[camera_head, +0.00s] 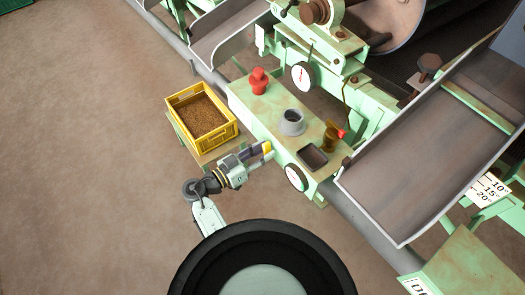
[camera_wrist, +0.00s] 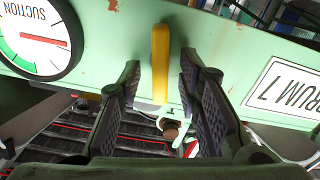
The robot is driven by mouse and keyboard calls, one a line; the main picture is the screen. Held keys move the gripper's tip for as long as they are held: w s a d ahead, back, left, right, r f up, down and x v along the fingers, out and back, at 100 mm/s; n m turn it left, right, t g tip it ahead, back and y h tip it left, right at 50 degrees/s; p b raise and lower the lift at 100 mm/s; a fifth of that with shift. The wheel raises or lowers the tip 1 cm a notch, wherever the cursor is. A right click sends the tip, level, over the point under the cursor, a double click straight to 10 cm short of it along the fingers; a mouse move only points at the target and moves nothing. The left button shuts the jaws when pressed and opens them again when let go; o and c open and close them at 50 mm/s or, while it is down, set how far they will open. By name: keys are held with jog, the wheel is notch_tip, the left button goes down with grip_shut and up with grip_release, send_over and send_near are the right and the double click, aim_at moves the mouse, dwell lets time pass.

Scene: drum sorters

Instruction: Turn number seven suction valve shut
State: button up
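The yellow valve lever (camera_wrist: 160,62) stands upright in the wrist view, in front of the pale green bench front. It is also a small yellow piece (camera_head: 267,147) in the head view. My gripper (camera_wrist: 160,85) is open, with one dark finger on each side of the lever and a gap on both sides. In the head view my gripper (camera_head: 260,150) is at the bench's front edge.
The bench top (camera_head: 270,112) holds a red item (camera_head: 259,81), a grey cup (camera_head: 291,122), a dark tray (camera_head: 312,157) and a brown bottle-like item (camera_head: 331,137). A yellow crate (camera_head: 233,132) of brown grain stands left of my gripper. The floor at left is clear.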

jog(key=shift+c, duration=0.3)
grip_shut()
jog(key=shift+n, duration=0.3)
jog(key=shift+w+a+f+n+p, duration=0.1)
jog(key=shift+n+p, duration=0.75)
jog(key=shift+n, duration=1.6)
jog(key=shift+w+a+f+n+p, duration=0.1)
jog(key=shift+n+p, duration=0.75)
jog(key=shift+n, duration=1.55)
jog(key=shift+w+a+f+n+p, duration=0.1)
jog(key=shift+n+p, duration=0.75)
jog(key=shift+n, duration=1.6)
